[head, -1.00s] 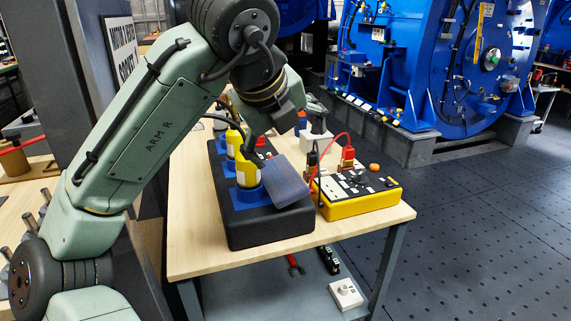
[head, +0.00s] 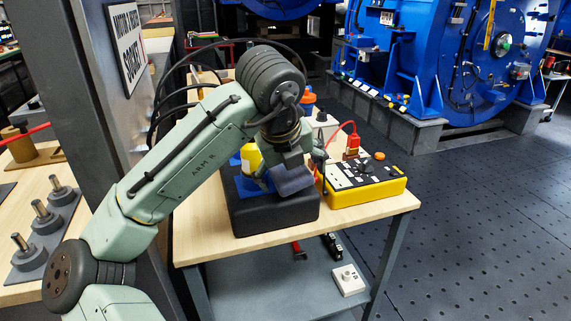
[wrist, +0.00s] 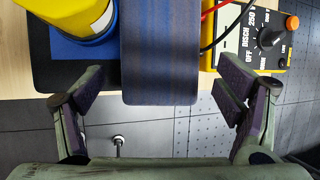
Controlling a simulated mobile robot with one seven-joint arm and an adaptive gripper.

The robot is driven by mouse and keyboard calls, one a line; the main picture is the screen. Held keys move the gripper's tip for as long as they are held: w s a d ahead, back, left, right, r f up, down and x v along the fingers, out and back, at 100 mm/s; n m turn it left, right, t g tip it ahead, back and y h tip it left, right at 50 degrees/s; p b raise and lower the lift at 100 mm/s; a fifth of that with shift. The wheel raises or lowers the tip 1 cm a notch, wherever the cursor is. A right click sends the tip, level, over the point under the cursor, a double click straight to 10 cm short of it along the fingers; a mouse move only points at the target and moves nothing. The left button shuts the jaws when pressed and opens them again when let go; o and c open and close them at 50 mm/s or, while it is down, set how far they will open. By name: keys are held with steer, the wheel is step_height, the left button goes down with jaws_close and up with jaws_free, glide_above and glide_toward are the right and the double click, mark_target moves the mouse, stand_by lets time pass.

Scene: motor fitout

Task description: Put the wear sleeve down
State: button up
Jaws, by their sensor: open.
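The wear sleeve appears to be the blue-grey striped cylinder (head: 293,181) at the right end of the black block (head: 270,213). It also shows large in the wrist view (wrist: 160,55), where it overlaps the block's edge. I cannot tell exactly how it rests. My gripper (wrist: 153,97) is open, its two dark-padded fingers apart on either side of the sleeve's near end with visible gaps. In the head view my gripper (head: 285,160) is just above the sleeve, and its fingers are partly hidden.
A yellow cylinder in a blue seat (wrist: 85,20) stands left of the sleeve. A yellow tester (head: 365,187) with red and black leads is close on the right. The wooden tabletop (head: 385,212) is bare at the front right. Blue machinery (head: 480,60) stands behind.

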steer(key=shift+f, duration=0.1)
steer(key=shift+c, duration=0.2)
steer(key=c, duration=1.3)
steer(key=shift+c, duration=0.2)
